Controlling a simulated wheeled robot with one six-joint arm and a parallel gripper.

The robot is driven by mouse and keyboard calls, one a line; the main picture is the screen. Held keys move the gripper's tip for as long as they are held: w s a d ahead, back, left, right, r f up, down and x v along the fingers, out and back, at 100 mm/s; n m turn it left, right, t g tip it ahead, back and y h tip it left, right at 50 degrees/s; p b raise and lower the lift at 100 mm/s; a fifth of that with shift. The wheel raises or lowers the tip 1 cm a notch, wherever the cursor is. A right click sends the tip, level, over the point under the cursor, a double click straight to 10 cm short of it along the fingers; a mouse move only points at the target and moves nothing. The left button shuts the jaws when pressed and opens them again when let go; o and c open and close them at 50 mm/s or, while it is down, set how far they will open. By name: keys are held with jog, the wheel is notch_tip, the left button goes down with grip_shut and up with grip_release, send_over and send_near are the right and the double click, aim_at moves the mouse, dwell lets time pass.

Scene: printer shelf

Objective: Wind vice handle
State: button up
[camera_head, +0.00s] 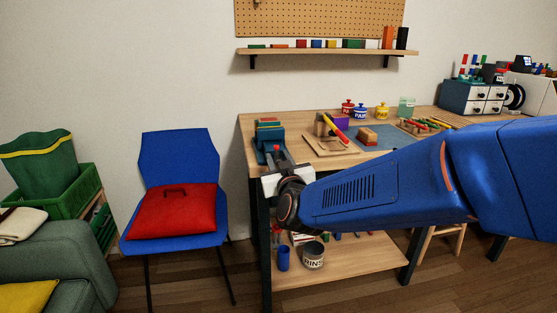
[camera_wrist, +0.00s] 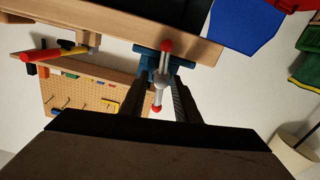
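The teal bench vice (camera_head: 269,137) is at the left front corner of the wooden workbench (camera_head: 300,122). It also shows in the wrist view (camera_wrist: 148,57), at the bench edge. Its grey handle (camera_wrist: 163,80) has a red knob at each end; one red knob (camera_head: 277,149) shows in the head view just above my gripper. My gripper (camera_head: 274,180) is in front of the vice, below the bench top's level. In the wrist view my gripper (camera_wrist: 162,92) is open, its two dark fingers on either side of the handle. Whether either finger touches the handle is unclear.
A blue chair (camera_head: 180,155) with a red cushion (camera_head: 172,212) stands left of the bench. A wooden stand (camera_head: 331,143) and pots (camera_head: 361,113) are on the bench. The lower shelf (camera_head: 345,266) holds a tin (camera_head: 313,257) and a blue cup (camera_head: 283,259).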

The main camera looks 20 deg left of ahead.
grip_shut()
jog(key=shift+m, duration=0.4)
jog(key=m, duration=0.3)
jog(key=shift+w+d+m, duration=0.1)
jog(key=shift+d+m, duration=0.05)
jog(key=shift+m, duration=0.25)
jog(key=m, duration=0.3)
jog(key=shift+w+d+m, duration=0.1)
jog(key=shift+d+m, duration=0.05)
jog(key=shift+m, duration=0.15)
jog(key=m, duration=0.5)
jog(key=shift+w+d+f, duration=0.1)
jog(key=shift+d+f, duration=0.05)
jog(key=shift+f, duration=0.1)
jog(key=m, duration=0.6)
jog(key=shift+f, duration=0.3)
